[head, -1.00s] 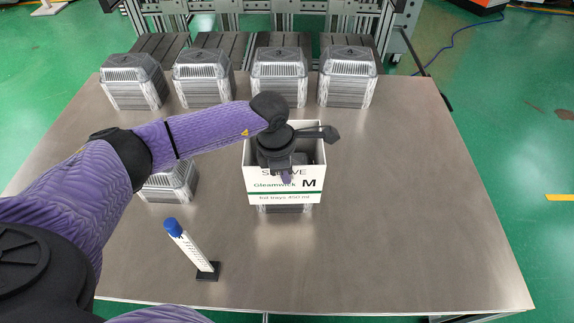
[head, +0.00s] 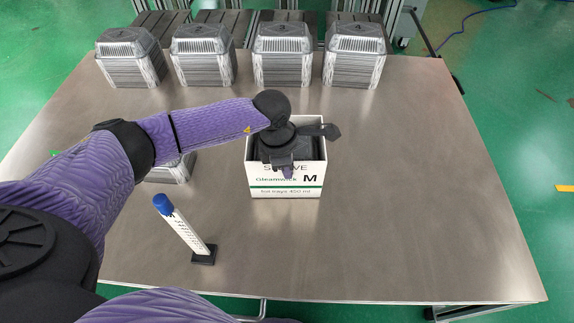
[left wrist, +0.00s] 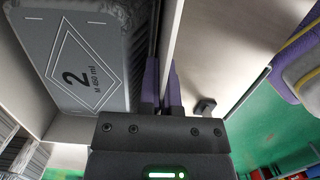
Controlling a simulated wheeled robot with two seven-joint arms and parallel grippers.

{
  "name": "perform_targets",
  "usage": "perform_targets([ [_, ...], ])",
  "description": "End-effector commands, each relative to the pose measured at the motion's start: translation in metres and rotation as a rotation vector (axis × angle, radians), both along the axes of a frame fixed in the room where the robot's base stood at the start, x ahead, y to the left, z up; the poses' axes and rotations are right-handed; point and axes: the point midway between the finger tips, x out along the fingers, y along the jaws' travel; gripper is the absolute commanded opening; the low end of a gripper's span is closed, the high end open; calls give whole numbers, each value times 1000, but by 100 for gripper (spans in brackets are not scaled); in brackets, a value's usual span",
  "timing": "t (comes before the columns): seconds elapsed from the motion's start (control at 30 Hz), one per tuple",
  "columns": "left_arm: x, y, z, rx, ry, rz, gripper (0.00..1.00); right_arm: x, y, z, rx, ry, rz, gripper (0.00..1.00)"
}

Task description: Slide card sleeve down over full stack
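The white card sleeve (head: 258,182), printed Gleamwick M, stands upright around a foil tray stack near the table's middle. No part of the stack shows below its lower edge, which looks at or very near the table. In the left wrist view the grey top of the stack (left wrist: 92,80), marked 2 and M 450 ml, lies inside the sleeve wall (left wrist: 171,35). My left gripper (head: 287,171) is shut on the sleeve's near wall; in the wrist view its purple fingers (left wrist: 163,88) sit on both sides of it. My right gripper is out of view.
Several other tray stacks (head: 283,62) line the table's back edge. Another stack (head: 172,172) is partly hidden behind my left arm. A leaning white marked post (head: 186,232) with a blue cap stands on a black base at front left. The table's right side is clear.

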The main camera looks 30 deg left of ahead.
Motion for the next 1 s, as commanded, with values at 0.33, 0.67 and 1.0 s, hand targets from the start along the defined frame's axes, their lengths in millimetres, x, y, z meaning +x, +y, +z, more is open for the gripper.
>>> perform_targets([
  [0.33, 0, 0, -4, 0, 0, 0, 0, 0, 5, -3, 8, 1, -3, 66],
  [0.67, 0, 0, -4, 0, 0, 0, 45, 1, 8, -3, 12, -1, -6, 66],
  [1.0, -2, 5, 38, 0, -7, 0, 45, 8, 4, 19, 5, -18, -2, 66],
])
